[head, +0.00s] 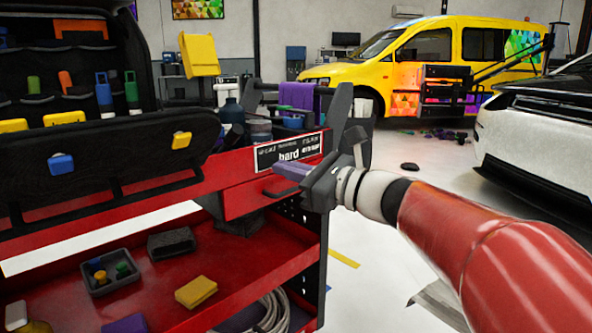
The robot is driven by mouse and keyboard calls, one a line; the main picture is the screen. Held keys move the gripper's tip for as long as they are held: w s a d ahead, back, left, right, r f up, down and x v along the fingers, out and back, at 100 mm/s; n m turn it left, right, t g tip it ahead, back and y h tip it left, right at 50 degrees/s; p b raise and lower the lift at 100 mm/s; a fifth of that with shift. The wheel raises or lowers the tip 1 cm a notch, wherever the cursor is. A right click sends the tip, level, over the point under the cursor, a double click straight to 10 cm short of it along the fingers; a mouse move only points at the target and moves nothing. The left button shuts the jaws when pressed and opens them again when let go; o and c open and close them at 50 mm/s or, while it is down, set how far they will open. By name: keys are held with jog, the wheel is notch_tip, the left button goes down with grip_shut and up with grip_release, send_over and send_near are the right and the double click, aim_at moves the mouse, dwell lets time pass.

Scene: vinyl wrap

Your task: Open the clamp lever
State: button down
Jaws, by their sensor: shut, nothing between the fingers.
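My gripper (318,186) is at the right end of the red tool cart, its dark grey body close to the cart's upper front corner. It looks shut and empty; its fingertips are partly hidden by its own body. A lavender, bar-like piece (291,171) lies right at the gripper's left side, just below the cart's label plate. It may be the clamp lever, but I cannot tell for certain. I cannot tell whether the gripper touches it. A dark grey upright piece (340,118) rises just above the gripper.
The red cart (235,185) has a lower shelf with a small grey tray (86,284) and a yellow block (196,291). An open black tool case (60,130) stands at left. A yellow van (420,55) and a white car (540,135) stand behind. Floor between is mostly clear.

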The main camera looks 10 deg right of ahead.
aim_at(229, 142)
jog(key=w+a+r, duration=0.3)
jog(key=w+a, duration=0.1)
jog(key=a, duration=0.2)
jog(key=shift+w, duration=0.25)
jog(key=shift+r+p, duration=0.25)
jog(key=shift+p, duration=0.15)
